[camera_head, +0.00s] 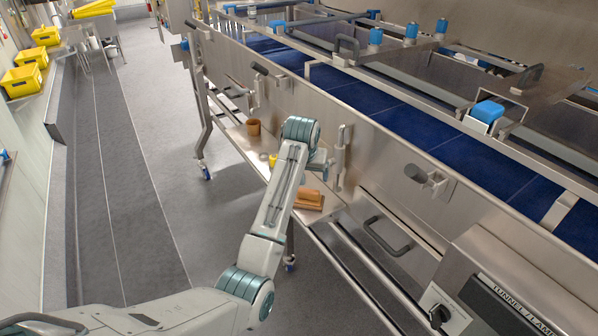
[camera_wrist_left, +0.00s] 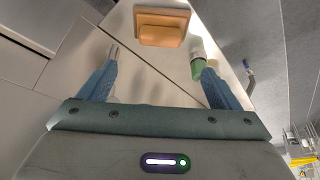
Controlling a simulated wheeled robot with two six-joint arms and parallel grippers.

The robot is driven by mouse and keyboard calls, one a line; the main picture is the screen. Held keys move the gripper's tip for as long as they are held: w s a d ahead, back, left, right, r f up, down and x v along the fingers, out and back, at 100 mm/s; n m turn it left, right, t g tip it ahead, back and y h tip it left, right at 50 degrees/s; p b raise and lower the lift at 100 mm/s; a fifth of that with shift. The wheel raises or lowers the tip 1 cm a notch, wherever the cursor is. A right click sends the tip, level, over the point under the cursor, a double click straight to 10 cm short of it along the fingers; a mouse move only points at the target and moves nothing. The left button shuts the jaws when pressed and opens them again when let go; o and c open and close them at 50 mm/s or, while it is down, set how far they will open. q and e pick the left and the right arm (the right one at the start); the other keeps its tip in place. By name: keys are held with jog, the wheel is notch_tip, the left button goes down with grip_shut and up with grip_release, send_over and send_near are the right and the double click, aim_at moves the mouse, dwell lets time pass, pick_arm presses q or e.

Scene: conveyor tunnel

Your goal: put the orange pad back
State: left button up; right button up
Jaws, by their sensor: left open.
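The orange pad (camera_head: 309,197) lies on the narrow metal side shelf (camera_head: 248,148) below the conveyor frame. It shows as an orange block on a darker brown base. In the left wrist view the pad (camera_wrist_left: 162,32) lies beyond the fingertips, at the top of the picture. My left gripper (camera_wrist_left: 162,58) is open, with its two blue fingers spread and nothing held between them. In the head view the left gripper (camera_head: 319,162) is above the shelf, close to the pad, and its fingers are mostly hidden. My right gripper does not show.
A brown cup (camera_head: 253,127) and a small yellow item (camera_head: 272,160) are on the shelf. The blue conveyor belt (camera_head: 400,115) runs behind the steel side wall. The floor (camera_head: 150,120) at left is clear.

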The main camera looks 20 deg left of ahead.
pick_arm(q)
jog(key=s+a+f+m+t, duration=0.1)
jog(key=s+a+f, duration=0.1)
jog(key=s+f, duration=1)
jog(key=s+a+f, duration=0.2)
jog(key=s+f, duration=0.4)
jog(key=f, duration=1.2)
jog(key=s+a+f+m+t, duration=0.1)
jog(key=s+a+f, duration=0.1)
jog(key=s+f, duration=1)
jog(key=s+a+f+g, duration=0.1)
jog(key=s+f, duration=0.6)
jog(key=s, duration=0.5)
jog(key=s+a+f+g, duration=0.1)
jog(key=s+f+g, duration=0.1)
jog(key=s+f, duration=0.5)
jog(key=s+a+f+g, duration=0.1)
jog(key=s+f, duration=0.6)
jog(key=s, duration=0.9)
jog(key=shift+s+g, duration=0.3)
jog(key=shift+g, duration=0.4)
